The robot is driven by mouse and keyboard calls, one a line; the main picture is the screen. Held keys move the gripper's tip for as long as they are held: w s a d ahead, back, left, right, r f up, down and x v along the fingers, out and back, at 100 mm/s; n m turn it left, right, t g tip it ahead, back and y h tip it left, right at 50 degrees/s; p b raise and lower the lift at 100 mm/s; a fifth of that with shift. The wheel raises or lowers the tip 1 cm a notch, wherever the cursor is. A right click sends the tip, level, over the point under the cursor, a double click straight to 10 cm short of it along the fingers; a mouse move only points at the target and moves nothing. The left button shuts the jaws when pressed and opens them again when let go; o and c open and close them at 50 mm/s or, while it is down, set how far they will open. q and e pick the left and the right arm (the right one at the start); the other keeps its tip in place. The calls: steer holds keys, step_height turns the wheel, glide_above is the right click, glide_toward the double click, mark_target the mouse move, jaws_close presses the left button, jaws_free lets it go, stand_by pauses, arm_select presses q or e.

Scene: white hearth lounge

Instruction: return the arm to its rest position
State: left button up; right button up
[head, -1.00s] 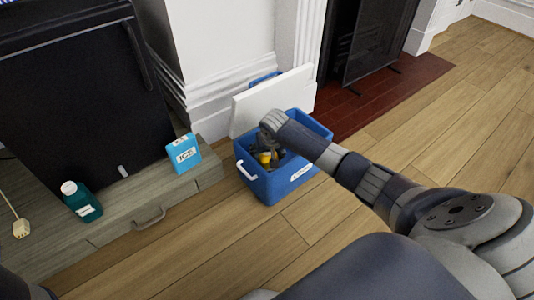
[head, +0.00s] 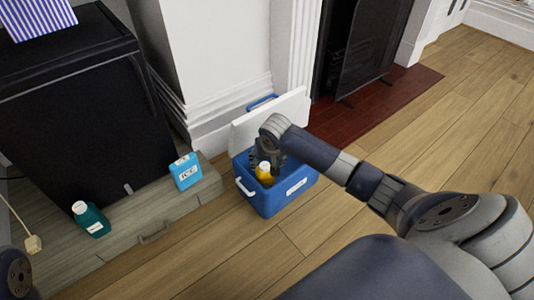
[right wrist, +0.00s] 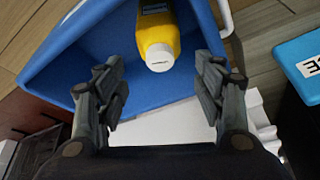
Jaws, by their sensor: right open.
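My right arm reaches in from the right in the head view. My right gripper (head: 268,157) is over the open blue cooler (head: 292,200) and points down. It also shows in the right wrist view (right wrist: 158,74), with its two fingers wide apart and nothing between them. A yellow bottle with a white cap (right wrist: 157,35) stands inside the cooler, just beyond the fingertips. It shows in the head view (head: 264,175) below the gripper. Only a bit of my left arm (head: 15,275) shows at the lower left; its gripper is out of view.
The cooler's white lid (head: 245,130) stands open behind it. A blue ice pack (head: 185,171) and a teal bottle (head: 90,219) stand on the grey ledge (head: 150,208). A black cabinet (head: 75,110) is behind them. The wooden floor (head: 260,250) in front is clear.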

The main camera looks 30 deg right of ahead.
steer(key=shift+s+r, duration=0.2)
steer(key=shift+r, duration=0.25)
